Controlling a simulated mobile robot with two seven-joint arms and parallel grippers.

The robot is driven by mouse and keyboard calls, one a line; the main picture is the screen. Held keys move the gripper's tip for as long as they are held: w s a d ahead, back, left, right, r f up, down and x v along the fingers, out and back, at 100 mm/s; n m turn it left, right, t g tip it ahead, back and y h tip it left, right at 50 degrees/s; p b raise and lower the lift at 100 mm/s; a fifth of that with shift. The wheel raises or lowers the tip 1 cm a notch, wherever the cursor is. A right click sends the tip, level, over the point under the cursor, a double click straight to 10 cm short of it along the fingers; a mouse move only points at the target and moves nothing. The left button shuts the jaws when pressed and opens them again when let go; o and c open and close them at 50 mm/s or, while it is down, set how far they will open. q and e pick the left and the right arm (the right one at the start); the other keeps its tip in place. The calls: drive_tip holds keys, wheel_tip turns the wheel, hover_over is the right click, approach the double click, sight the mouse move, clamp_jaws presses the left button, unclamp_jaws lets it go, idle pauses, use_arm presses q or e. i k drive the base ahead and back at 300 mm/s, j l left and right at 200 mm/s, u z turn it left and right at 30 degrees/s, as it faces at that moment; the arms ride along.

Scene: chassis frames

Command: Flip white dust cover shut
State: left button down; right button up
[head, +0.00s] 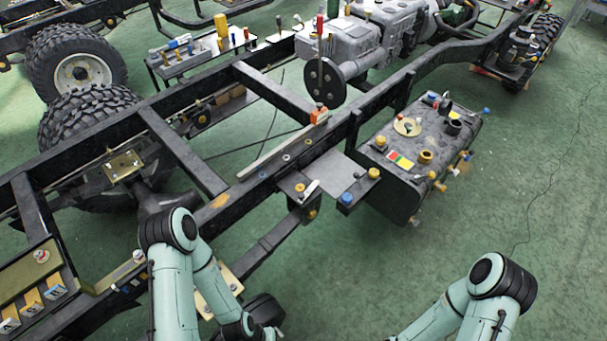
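A small white part (311,188) stands tilted on the grey bracket plate (338,170) fixed to the near frame rail. It may be the white dust cover, but it is too small to tell how far open it is. My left arm comes in at the bottom left and bends down at its elbow; its gripper's fingers cannot be seen. My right arm shows only its elbow and forearm at the bottom right, and its gripper is below the picture. Neither visible arm part touches the white part.
The black chassis rail (255,185) runs diagonally across. A dark tank (400,175) with colored caps and labels hangs right of the plate. A blue knob (346,199) and a yellow knob (374,173) stand near the white part. Green floor (520,210) is open at right.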

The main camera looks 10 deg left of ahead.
sight(302, 196)
drive_tip(key=i+l+u, duration=0.15)
drive_tip(key=i+l, duration=0.5)
drive_tip(key=l, duration=0.15)
